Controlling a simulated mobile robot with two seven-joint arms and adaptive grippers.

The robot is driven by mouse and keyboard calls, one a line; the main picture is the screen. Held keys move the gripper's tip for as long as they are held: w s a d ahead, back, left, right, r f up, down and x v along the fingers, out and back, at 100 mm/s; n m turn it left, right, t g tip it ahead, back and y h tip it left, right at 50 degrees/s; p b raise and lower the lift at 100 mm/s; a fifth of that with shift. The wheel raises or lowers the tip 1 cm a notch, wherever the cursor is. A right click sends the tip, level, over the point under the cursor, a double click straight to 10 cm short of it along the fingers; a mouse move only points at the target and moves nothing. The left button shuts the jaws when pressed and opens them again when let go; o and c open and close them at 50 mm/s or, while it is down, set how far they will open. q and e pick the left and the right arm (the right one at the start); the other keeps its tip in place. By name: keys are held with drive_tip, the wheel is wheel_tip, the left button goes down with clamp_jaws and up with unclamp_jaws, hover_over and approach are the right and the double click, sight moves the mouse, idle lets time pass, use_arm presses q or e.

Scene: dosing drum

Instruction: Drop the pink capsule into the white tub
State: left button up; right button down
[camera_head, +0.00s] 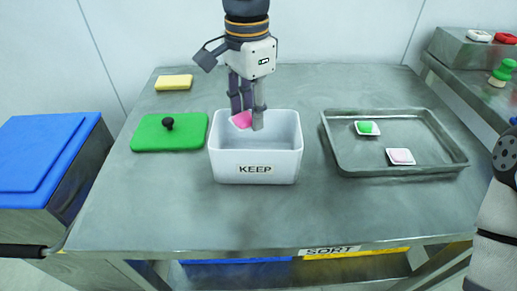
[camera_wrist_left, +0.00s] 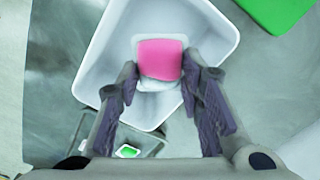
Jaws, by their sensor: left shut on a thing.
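The pink capsule (camera_head: 242,120) is between the fingers of my left gripper (camera_head: 248,117), which is shut on it. The capsule is at the mouth of the white tub (camera_head: 222,166), which is marked KEEP. In the left wrist view the capsule (camera_wrist_left: 160,59) is between the fingertips, with the tub (camera_wrist_left: 97,62) behind it and a pale piece just below it. I cannot tell whether that piece is part of the capsule or how far the capsule is above the tub floor. My right gripper is not in view.
A grey tray (camera_head: 345,166) right of the tub holds a green piece (camera_head: 367,128) and a pale pink piece (camera_head: 401,156) on small white dishes. A green board (camera_head: 150,136) with a black knob and a yellow sponge (camera_head: 174,82) lie left. The table's front is clear.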

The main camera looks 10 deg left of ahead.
use_arm(q)
drive_tip(key=shift+f, duration=0.25)
drive_tip(key=o, duration=0.9)
drive_tip(key=shift+r, duration=0.15)
wheel_tip(320, 180, up, 12)
drive_tip(key=shift+f, duration=0.1)
